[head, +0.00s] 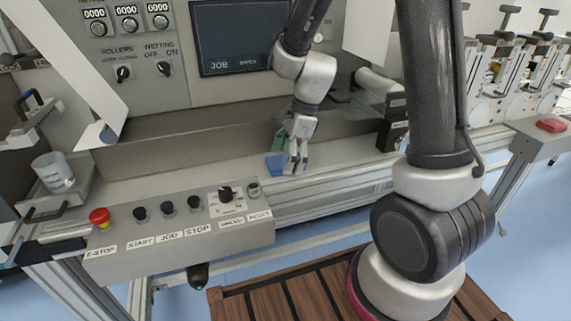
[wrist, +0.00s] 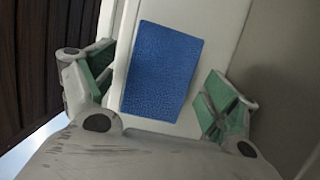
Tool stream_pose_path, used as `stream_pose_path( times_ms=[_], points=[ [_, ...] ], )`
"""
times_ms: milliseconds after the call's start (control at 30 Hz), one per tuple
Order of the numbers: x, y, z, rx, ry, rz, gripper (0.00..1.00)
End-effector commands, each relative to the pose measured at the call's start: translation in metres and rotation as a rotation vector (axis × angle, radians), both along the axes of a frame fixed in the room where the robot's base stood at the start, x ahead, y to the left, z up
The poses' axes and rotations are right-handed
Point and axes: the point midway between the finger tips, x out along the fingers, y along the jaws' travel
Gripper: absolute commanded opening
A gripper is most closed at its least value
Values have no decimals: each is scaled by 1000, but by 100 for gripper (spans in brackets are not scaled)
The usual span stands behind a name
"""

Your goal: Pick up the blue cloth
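The blue cloth (wrist: 161,71) is a flat textured rectangle lying on a white ledge (wrist: 125,45). In the head view the cloth (head: 275,165) shows as a small blue patch on the machine's ledge, partly hidden by my gripper (head: 293,168). My gripper points down at the cloth. In the wrist view my gripper (wrist: 158,88) is open, with green finger pads on either side of the cloth. The pads stand apart from the cloth's edges and nothing is between them but the cloth below. I cannot tell the exact height above the ledge.
A control panel (head: 180,238) with a red stop button (head: 99,217) stands in front of the ledge at left. A clear cup (head: 53,172) is at far left. A grey wall backs the ledge. A wooden slatted platform (head: 290,292) lies below.

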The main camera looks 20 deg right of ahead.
Motion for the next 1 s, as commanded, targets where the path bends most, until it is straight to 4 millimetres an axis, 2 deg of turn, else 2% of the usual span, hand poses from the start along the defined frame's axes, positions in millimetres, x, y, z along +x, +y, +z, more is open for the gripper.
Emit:
stream_pose_path(
  times_ms=[33,200,567,667,1000],
  points=[
    [0,0,0,0,0,0,75],
    [0,0,0,0,0,0,44],
    [1,0,4,0,-2,0,44],
    [1,0,16,2,-4,1,44],
    [1,0,84,1,-4,1,44]
  ],
)
